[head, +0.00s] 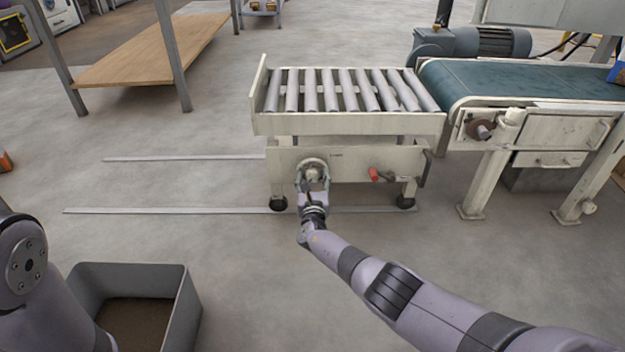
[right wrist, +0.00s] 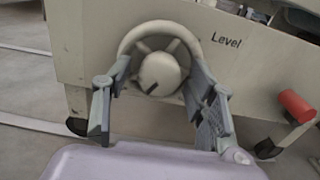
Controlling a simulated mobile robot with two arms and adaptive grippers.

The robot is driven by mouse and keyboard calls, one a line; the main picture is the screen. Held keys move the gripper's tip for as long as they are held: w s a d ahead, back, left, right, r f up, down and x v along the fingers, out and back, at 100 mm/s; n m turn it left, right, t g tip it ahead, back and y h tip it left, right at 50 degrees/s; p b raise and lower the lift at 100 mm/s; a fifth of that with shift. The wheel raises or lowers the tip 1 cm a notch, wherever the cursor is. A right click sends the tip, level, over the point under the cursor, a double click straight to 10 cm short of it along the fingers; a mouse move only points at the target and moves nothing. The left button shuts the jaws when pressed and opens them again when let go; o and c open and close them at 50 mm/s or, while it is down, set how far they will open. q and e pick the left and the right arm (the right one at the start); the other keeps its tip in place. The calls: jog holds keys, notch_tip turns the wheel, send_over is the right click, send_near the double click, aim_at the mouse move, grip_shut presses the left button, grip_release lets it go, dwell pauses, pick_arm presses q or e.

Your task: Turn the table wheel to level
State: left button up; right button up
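The table wheel (head: 313,168) is a pale handwheel on the front panel of the roller table (head: 345,125). In the right wrist view the wheel (right wrist: 161,68) shows spokes, a round hub and a dark mark low on the hub. The word "Level" (right wrist: 227,42) is printed to its right. My right gripper (head: 312,185) is at the wheel from the front. In the right wrist view its fingers (right wrist: 160,88) are apart, one on each side of the hub; whether they touch the rim is unclear. My left gripper is out of view.
A red handle (head: 374,174) sits right of the wheel on the same panel. A green belt conveyor (head: 520,82) stands right of the table. Floor rails (head: 170,210) run left.

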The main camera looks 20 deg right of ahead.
jog(key=c, duration=1)
jog(key=shift+c, duration=0.2)
jog(key=shift+f, duration=0.1)
